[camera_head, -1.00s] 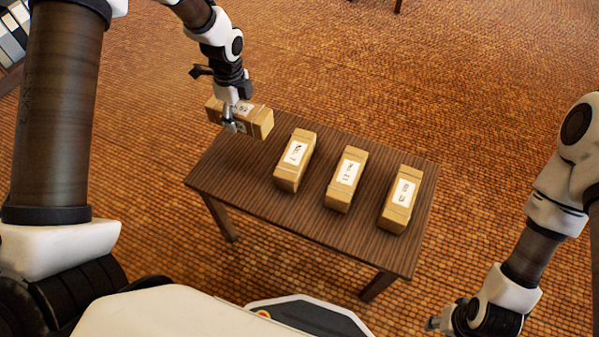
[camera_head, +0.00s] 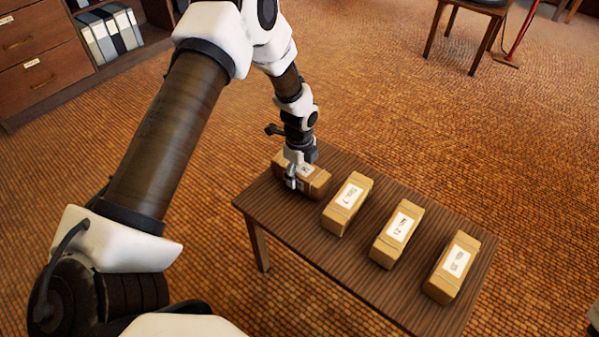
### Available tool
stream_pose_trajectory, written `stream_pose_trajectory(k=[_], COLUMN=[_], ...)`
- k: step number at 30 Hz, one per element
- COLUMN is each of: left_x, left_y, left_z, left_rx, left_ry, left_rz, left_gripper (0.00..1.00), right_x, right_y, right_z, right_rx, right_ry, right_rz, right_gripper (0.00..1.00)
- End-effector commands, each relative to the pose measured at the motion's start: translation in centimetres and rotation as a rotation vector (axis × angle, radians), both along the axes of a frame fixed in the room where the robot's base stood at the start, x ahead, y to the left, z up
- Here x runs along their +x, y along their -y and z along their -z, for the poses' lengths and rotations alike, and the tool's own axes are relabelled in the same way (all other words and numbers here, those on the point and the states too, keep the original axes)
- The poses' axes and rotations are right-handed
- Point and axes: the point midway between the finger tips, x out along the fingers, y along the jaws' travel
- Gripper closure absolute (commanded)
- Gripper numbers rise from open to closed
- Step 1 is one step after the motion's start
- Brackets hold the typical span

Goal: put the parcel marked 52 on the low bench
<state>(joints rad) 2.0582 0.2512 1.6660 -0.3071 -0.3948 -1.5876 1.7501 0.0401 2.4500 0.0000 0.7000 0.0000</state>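A brown parcel (camera_head: 317,182) with a white label is in my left gripper (camera_head: 292,182) at the far left end of a low, striped dark wooden table (camera_head: 345,275). The gripper points down with its fingers closed around the parcel and hides part of it and its label. The label read 52 in the earlier view. I cannot tell whether the parcel touches the tabletop or is just above it. My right gripper is out of view.
Three similar labelled parcels stand in a row on the table: one marked 7 (camera_head: 347,204), a middle one (camera_head: 397,234) and a right one (camera_head: 453,267). A chair (camera_head: 470,25) stands far back. Drawers (camera_head: 40,55) and a shelf of binders (camera_head: 110,32) are at the upper left.

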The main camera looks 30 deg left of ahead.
Motion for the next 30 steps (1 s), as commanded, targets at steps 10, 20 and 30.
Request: stream_pose_trajectory(k=[10, 20, 30], left_x=[0.0, 0.1, 0.0], left_y=[0.0, 0.0, 0.0], left_z=[0.0, -4.8, -11.9], left_rx=[0.0, 0.0, 0.0], left_ry=[0.0, 0.003, 0.001], left_rz=[0.0, 0.0, 0.0], left_gripper=[0.13, 0.13, 0.13], right_x=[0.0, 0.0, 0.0], right_y=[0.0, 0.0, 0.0], right_z=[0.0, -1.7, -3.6], right_rx=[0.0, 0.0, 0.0], right_ry=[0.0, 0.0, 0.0], right_rz=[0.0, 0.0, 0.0], right_gripper=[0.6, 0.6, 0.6])
